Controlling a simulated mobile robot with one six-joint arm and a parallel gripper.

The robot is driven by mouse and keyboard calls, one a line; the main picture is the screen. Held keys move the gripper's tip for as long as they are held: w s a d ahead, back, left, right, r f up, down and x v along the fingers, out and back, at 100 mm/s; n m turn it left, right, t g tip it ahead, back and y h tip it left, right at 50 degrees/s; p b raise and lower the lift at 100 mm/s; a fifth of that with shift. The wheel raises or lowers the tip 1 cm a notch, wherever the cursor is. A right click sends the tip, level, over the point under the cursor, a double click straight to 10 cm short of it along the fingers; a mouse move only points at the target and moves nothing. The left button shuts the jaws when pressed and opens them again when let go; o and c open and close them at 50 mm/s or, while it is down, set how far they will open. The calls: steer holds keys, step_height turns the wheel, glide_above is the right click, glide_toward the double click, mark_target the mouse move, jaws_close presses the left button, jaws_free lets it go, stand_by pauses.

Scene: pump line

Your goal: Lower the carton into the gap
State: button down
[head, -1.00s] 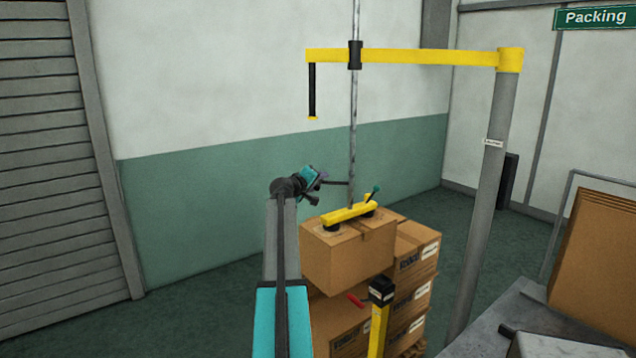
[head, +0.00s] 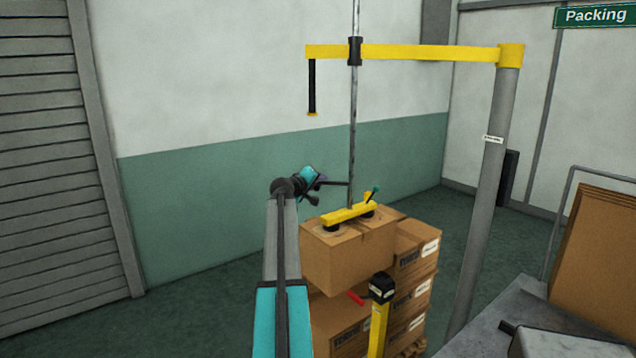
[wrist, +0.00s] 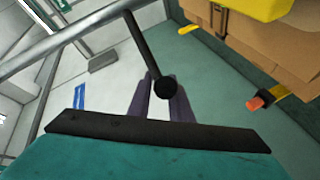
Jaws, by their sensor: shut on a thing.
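The carton (head: 345,263) hangs level under a yellow suction bar (head: 345,214) with dark cups, on a thin vertical hoist pole (head: 353,120). It is over the front left of a carton stack (head: 414,278); it hides the gap, and I cannot tell how much space is under it. My gripper (head: 320,181) is left of the pole, above the carton. In the wrist view its fingers (wrist: 160,98) are shut on a black rod handle (wrist: 147,50) with a round knob, which sticks out from the pole. The carton's side also shows in the wrist view (wrist: 235,42).
A yellow overhead boom (head: 430,55) runs to a grey post (head: 485,200) on the right. A yellow post with a black top (head: 380,290) and a red piece (head: 355,298) stand close before the stack. A grey bench (head: 490,325) is at lower right. Floor at left is clear.

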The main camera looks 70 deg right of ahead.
steer(key=shift+w+f+b, duration=0.1)
steer(key=shift+f+b, duration=2.55)
steer(key=shift+f, duration=1.55)
steer(key=c, duration=1.6)
jaws_free()
steer(key=shift+r, duration=0.1)
steer(key=shift+b+v, duration=0.6)
steer(key=shift+v, duration=6.3)
